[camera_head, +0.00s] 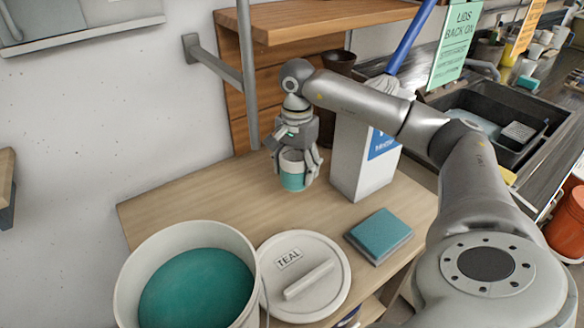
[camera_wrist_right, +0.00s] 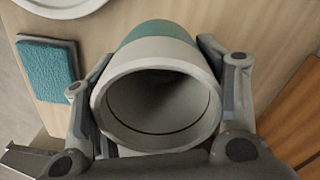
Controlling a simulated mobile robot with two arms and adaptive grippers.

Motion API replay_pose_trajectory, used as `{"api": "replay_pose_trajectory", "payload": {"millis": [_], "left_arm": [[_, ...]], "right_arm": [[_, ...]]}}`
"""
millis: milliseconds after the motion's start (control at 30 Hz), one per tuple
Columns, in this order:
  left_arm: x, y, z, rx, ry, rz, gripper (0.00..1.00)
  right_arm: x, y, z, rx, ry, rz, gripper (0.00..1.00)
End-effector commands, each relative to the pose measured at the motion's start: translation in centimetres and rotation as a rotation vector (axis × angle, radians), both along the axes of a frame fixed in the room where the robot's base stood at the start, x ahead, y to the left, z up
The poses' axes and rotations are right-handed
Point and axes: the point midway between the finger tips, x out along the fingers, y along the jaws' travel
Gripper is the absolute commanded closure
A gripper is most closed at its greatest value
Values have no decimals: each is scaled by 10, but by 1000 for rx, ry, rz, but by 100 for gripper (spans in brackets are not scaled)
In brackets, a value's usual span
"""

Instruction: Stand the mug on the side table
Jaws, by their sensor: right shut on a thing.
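The mug (camera_head: 292,175) is grey-white on top and teal at the bottom. It is upright over the back part of the wooden side table (camera_head: 190,205). My right gripper (camera_head: 293,170) comes from above and is shut on it, a finger on each side. The right wrist view looks into the mug's empty opening, with its pale rim and teal band (camera_wrist_right: 158,32) between the fingers (camera_wrist_right: 155,85). I cannot tell whether its base touches the table. My left gripper is not in view.
A white bucket of teal glaze (camera_head: 130,290) and its lid marked TEAL (camera_head: 325,250) are at the front. A teal sponge (camera_head: 380,235) lies at the right. A white box (camera_head: 350,165) stands close right of the mug. The table's left part is clear.

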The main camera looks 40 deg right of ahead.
Motion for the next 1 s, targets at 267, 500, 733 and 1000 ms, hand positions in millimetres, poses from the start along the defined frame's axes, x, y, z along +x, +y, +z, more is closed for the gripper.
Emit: {"api": "replay_pose_trajectory", "payload": {"millis": [267,500,733,1000], "left_arm": [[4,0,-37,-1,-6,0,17],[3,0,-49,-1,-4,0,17],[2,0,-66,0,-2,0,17],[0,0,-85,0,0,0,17]], "right_arm": [[38,-32,-49,1,-1,-3,93],[51,-43,-64,1,-2,-1,93],[55,-47,-83,0,-1,-1,93],[55,-47,-101,0,-2,-1,93]]}}
